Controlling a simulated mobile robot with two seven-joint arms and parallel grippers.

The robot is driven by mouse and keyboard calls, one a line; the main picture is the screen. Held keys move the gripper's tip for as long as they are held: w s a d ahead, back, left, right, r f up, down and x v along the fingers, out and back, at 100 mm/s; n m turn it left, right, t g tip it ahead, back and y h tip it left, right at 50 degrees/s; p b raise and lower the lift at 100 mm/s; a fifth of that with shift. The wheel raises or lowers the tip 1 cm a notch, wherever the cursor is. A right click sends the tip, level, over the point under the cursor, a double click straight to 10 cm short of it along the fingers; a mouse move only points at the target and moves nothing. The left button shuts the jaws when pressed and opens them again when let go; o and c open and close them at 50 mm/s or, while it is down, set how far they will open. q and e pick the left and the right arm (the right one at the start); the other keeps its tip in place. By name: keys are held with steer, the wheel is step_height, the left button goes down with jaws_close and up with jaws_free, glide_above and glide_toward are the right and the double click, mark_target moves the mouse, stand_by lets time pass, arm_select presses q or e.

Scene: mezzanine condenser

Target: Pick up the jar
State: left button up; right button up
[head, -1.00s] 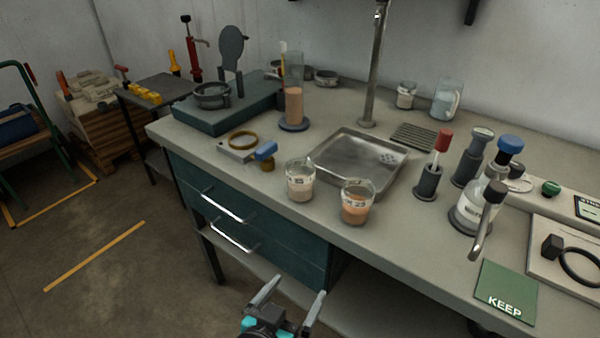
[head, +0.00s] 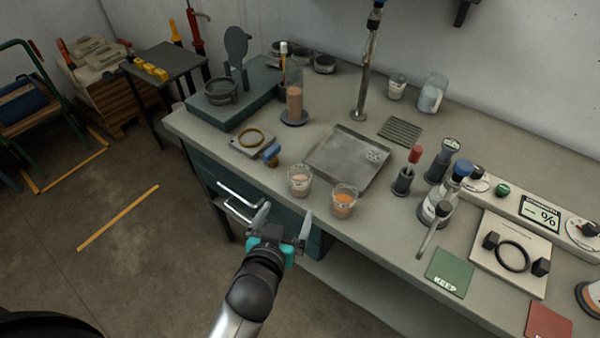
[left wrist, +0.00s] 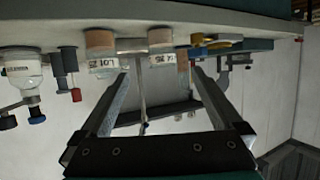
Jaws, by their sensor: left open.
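Two small glass jars stand upright near the front edge of the bench. One jar holds pale pinkish powder (head: 299,182); the one to its right holds orange powder (head: 344,202). The task does not say which jar is meant. In the left wrist view, which is upside down, the pale jar (left wrist: 161,42) and the orange jar (left wrist: 100,45) show labels. My left gripper (head: 285,216) is open and empty, in front of the bench edge, short of both jars and touching neither. My right gripper is not in view.
A metal tray (head: 335,175) lies behind the jars. A blue-capped item (head: 271,155) is left of them; a blue-topped bottle (head: 437,208) and a red-topped dropper (head: 405,178) stand right. Another jar (head: 397,87) is at the back. A drawer handle (head: 240,194) sticks out below.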

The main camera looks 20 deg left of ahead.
mark_target(298, 186)
arm_select(q)
steer(key=b+x, duration=0.1)
steer(key=x, duration=0.9)
steer(key=shift+b+x, duration=0.7)
steer(key=shift+x, duration=1.85)
steer(key=shift+a, duration=0.1)
steer(key=shift+c, duration=0.4)
steer(key=c, duration=1.4)
steer(key=shift+r, duration=0.15)
